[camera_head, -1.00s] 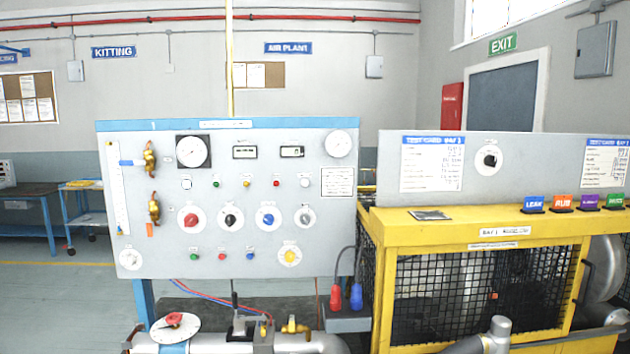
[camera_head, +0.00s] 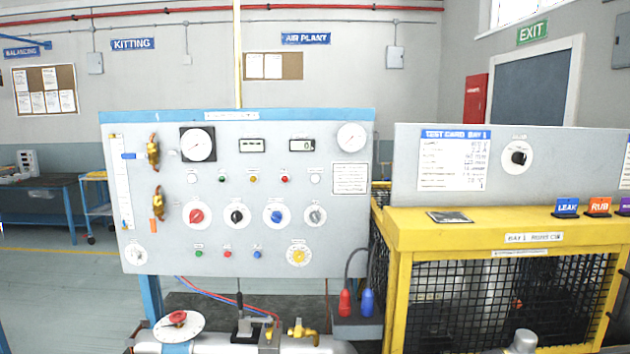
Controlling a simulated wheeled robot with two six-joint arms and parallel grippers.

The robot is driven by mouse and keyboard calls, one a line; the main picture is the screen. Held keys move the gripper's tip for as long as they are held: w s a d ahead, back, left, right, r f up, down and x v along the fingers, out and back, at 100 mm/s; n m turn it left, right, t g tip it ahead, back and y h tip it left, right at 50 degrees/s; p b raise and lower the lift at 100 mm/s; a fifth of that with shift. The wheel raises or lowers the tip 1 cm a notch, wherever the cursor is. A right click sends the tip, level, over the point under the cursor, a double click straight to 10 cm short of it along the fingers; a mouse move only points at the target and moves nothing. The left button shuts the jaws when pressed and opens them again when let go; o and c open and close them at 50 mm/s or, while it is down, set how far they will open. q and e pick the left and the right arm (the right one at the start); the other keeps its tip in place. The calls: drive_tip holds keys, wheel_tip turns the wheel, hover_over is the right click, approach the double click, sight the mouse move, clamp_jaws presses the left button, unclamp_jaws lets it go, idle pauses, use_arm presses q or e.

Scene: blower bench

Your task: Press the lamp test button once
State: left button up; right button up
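The grey control panel (camera_head: 300,262) with a blue top edge stands upright ahead. Its lower row has a small green button (camera_head: 199,253), a red button (camera_head: 228,254) and a blue button (camera_head: 257,254). An upper row holds small lamps or buttons: white (camera_head: 192,179), green (camera_head: 222,179), amber (camera_head: 253,179), red (camera_head: 285,179) and another white one (camera_head: 315,179). The labels are too small to read, so I cannot tell which is the lamp test button. Neither gripper is in view.
Red (camera_head: 196,216), black (camera_head: 237,216), blue (camera_head: 274,216) and grey (camera_head: 315,216) knobs sit mid-panel. Pipework with a red handwheel (camera_head: 178,318) runs below and in front. A yellow mesh cage (camera_head: 400,300) stands right. Open floor (camera_head: 55,270) lies left.

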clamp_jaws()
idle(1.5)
